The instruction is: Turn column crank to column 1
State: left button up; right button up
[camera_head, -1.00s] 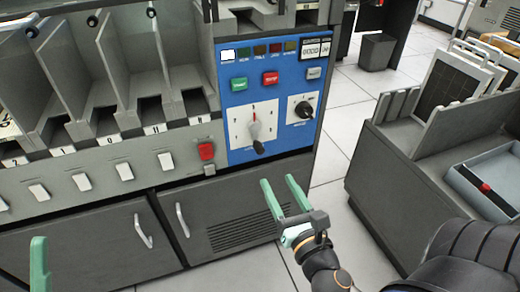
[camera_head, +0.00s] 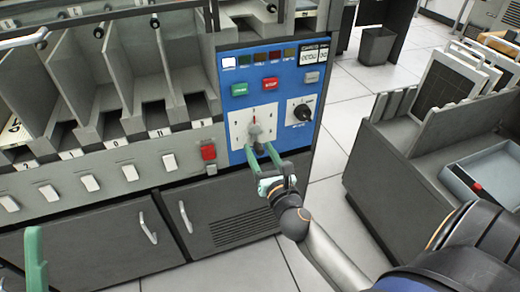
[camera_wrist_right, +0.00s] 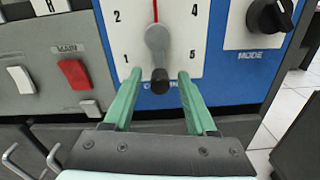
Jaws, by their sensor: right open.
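The column crank (camera_head: 255,131) is a grey lever with a black knob on a white dial plate of the blue panel. In the right wrist view the crank (camera_wrist_right: 157,42) hangs downward, its knob between the numerals 1 at lower left and 5 at lower right. A red line shows above its hub. My right gripper (camera_head: 262,148) is open, its green fingers on either side of the knob. In the right wrist view the gripper (camera_wrist_right: 160,75) shows gaps between both fingers and the knob. One finger of my left gripper (camera_head: 36,258) shows at lower left; the rest is hidden.
The mode knob (camera_head: 302,112) sits right of the dial, and a red main switch (camera_head: 208,152) sits left. Green and red buttons are above. A grey cabinet with card racks (camera_head: 420,130) stands at right, with open floor between.

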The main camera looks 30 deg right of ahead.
jog(key=shift+w, duration=0.1)
jog(key=shift+c, duration=0.3)
grip_shut()
